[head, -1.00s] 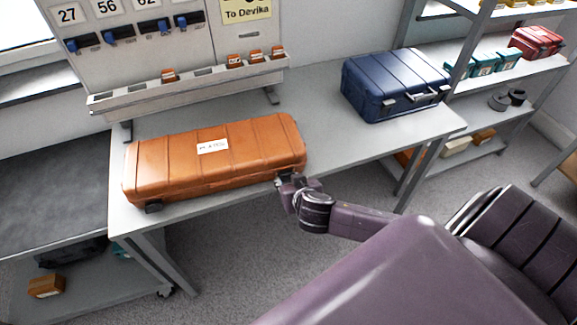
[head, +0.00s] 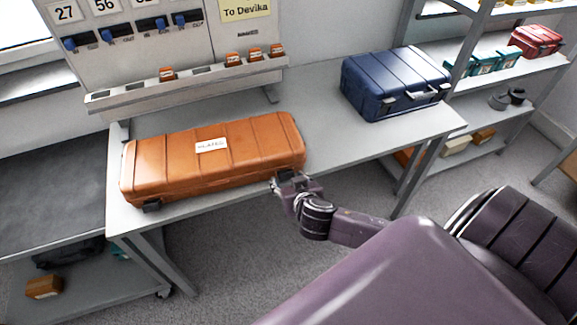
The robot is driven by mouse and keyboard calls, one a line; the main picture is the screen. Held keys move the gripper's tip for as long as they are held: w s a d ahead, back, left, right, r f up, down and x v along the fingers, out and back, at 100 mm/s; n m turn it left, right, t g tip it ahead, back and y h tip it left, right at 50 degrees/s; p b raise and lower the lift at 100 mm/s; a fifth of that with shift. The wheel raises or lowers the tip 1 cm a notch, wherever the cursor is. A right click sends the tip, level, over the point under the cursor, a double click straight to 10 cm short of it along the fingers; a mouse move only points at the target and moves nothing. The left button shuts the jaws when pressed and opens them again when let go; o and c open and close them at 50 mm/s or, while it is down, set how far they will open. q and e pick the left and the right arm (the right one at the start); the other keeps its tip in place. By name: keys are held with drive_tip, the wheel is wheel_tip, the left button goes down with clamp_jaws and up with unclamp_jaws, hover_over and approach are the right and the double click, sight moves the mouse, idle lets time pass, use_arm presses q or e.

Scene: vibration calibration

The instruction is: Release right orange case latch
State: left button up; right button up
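The closed orange case (head: 225,158) lies on the grey table with a white label on its lid. Its left latch (head: 151,205) is dark and shows at the front left corner. My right gripper (head: 279,181) is at the lower front edge of the case, near its right end. The right latch is in that spot and is mostly hidden by the gripper, so I cannot tell whether it is open or whether the fingers hold it. The finger gap is too small to make out. My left gripper is not in view.
A blue case (head: 395,82) stands at the back right of the grey table (head: 315,130). A board with a ledge (head: 190,82) holding orange-topped pieces stands behind the orange case. A shelf with a red case (head: 536,40) is at the right.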

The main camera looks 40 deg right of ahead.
drive_tip(key=v, duration=1.2)
drive_tip(key=shift+f, duration=0.1)
idle(0.4)
drive_tip(key=s+d+f+n+g+y, duration=0.1)
drive_tip(key=s+f+n+g, duration=0.2)
drive_tip(key=f, duration=1.2)
drive_tip(key=s+d+f+n+g, duration=0.15)
drive_tip(key=s+f, duration=0.35)
drive_tip(key=f, duration=1.1)
drive_tip(key=s+a+f+n+g+y, duration=0.1)
drive_tip(key=s+a+f, duration=0.3)
drive_tip(key=s+f, duration=0.5)
drive_tip(key=s+a+f+g+y, duration=0.1)
drive_tip(key=s+a+f+g, duration=0.3)
drive_tip(key=s+f, duration=0.5)
drive_tip(key=s, duration=0.6)
drive_tip(key=shift+s+n+y, duration=0.3)
drive_tip(key=shift+s+n, duration=0.05)
drive_tip(key=shift+s, duration=0.05)
